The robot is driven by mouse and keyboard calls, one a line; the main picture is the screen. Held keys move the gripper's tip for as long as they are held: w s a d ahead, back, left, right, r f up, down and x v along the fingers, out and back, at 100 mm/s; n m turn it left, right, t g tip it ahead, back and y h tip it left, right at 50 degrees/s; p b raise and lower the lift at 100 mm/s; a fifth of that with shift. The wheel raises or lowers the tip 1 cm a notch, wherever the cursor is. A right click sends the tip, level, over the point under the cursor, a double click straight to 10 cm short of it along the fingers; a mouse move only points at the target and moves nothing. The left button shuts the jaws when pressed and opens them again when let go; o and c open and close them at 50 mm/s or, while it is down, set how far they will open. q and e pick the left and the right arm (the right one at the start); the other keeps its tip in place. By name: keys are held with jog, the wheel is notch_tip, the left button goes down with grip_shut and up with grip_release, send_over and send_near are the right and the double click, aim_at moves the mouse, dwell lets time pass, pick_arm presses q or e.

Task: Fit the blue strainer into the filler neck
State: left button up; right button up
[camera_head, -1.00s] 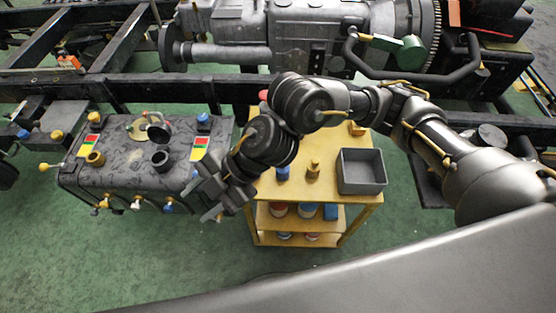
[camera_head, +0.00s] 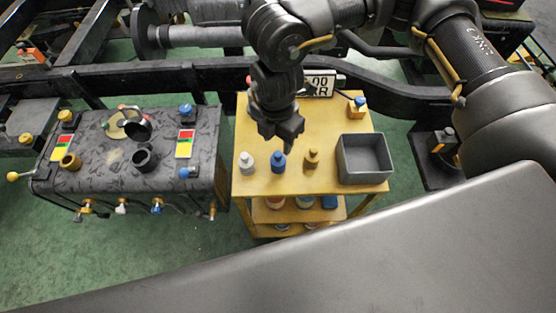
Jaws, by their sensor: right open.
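A small blue piece with a narrow top, which I take for the blue strainer (camera_head: 278,162), stands upright on the yellow trolley's top. It is between a grey-white piece (camera_head: 247,163) and a brass-coloured one (camera_head: 311,159) of similar shape. My right gripper (camera_head: 288,146) is open, pointing down above and just behind the blue piece, apart from the tank. The dark tank (camera_head: 110,180) at the left has a black open neck (camera_head: 145,160), which looks like the filler neck. It looks empty. My left gripper is not in view.
The yellow trolley (camera_head: 330,185) also bears a grey open bin (camera_head: 363,160) at the right and a blue-topped piece (camera_head: 357,104) at the back. A round flap (camera_head: 135,125) and a brass neck (camera_head: 70,162) stand on the tank. The black chassis rail (camera_head: 200,88) runs behind.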

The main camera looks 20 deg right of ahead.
aim_at(278, 154)
jog(key=shift+d+f, duration=0.15)
jog(key=shift+f, duration=3.1)
grip_shut()
